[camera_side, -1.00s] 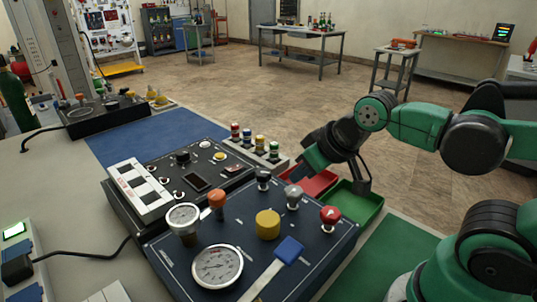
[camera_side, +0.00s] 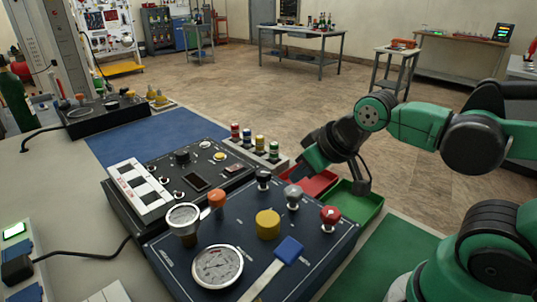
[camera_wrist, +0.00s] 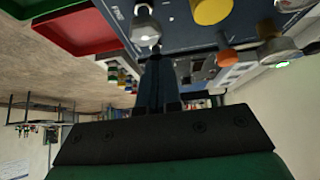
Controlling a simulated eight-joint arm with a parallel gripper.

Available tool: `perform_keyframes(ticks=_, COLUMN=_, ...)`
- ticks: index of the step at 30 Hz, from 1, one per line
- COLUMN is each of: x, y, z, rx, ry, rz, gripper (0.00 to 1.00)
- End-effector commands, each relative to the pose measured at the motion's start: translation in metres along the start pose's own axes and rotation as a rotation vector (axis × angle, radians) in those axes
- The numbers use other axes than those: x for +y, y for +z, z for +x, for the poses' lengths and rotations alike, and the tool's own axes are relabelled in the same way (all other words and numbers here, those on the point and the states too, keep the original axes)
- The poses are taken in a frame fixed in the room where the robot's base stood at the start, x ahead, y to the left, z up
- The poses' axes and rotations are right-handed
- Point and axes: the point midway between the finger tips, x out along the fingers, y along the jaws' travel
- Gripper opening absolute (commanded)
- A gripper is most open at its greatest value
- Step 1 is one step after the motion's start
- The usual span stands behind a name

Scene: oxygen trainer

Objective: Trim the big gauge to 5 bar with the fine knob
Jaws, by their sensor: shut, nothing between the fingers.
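The big gauge (camera_side: 217,267) has a white round dial and lies at the front left of the dark blue panel (camera_side: 183,270); its needle is too small to read. A grey knob (camera_side: 293,194) stands near the panel's back edge, between a black knob (camera_side: 263,178) and a red knob (camera_side: 330,216). I cannot tell which knob is the fine one. My gripper (camera_side: 298,174) is shut and empty, its tips near the grey knob; I cannot tell if they touch. In the wrist view the shut fingers (camera_wrist: 155,62) point at the grey knob (camera_wrist: 145,28).
A yellow knob (camera_side: 268,224), an orange knob (camera_side: 217,198), a small gauge (camera_side: 183,217) and a blue-ended lever (camera_side: 288,249) are also on the panel. A red tray (camera_side: 318,184) and a green tray (camera_side: 358,203) lie behind it, under my arm.

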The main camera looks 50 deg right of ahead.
Motion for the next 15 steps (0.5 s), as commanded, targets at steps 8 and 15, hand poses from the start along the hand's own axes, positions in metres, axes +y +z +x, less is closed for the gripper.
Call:
perform_keyframes(ticks=8, x=0.003, y=-0.006, z=0.000, rx=-0.119, ry=-0.004, rz=-0.149, gripper=0.68)
perform_keyframes(ticks=15, x=0.009, y=-0.018, z=0.005, rx=-0.433, ry=-0.117, rz=-0.546, gripper=0.77)
